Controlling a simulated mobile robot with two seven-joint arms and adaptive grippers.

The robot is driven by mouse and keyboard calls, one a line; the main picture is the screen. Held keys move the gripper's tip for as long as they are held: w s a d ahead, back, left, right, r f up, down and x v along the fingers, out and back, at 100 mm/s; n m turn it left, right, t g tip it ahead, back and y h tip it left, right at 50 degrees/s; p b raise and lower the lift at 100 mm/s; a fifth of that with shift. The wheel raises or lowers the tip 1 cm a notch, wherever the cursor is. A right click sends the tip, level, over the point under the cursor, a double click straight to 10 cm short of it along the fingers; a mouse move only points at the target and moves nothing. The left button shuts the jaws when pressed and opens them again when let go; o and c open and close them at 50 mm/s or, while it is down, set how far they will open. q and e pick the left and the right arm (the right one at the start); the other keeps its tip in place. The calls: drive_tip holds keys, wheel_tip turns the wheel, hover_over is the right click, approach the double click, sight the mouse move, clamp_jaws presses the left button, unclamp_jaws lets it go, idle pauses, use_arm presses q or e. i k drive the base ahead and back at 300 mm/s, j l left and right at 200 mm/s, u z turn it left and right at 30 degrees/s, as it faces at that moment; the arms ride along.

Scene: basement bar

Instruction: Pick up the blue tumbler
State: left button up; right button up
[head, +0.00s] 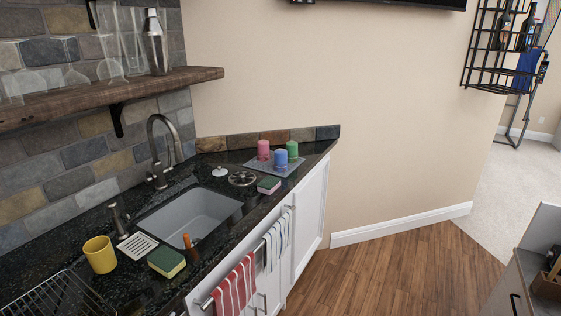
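The blue tumbler (281,159) stands upright on a grey mat (287,170) near the far right end of the dark counter. A pink tumbler (263,150) stands close behind it to the left. A green tumbler (292,149) stands close behind it to the right. The blue one is the nearest of the three and nothing covers it. Neither of my grippers shows in the head view.
A sink (190,217) with a curved faucet (160,150) lies left of the mat. A sponge (269,185) and a round dark metal piece (242,178) lie near the mat. A wooden shelf (110,95) juts out above. Wooden floor (400,265) is clear right of the cabinets.

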sight(280, 162)
drive_tip(key=i+l, duration=0.3)
drive_tip(key=l, duration=0.15)
drive_tip(key=i+l+u, duration=0.25)
drive_tip(key=i+l, duration=0.15)
drive_tip(key=l, duration=0.25)
drive_tip(key=i+l+u, duration=0.1)
drive_tip(key=l, duration=0.25)
drive_tip(key=i, duration=0.05)
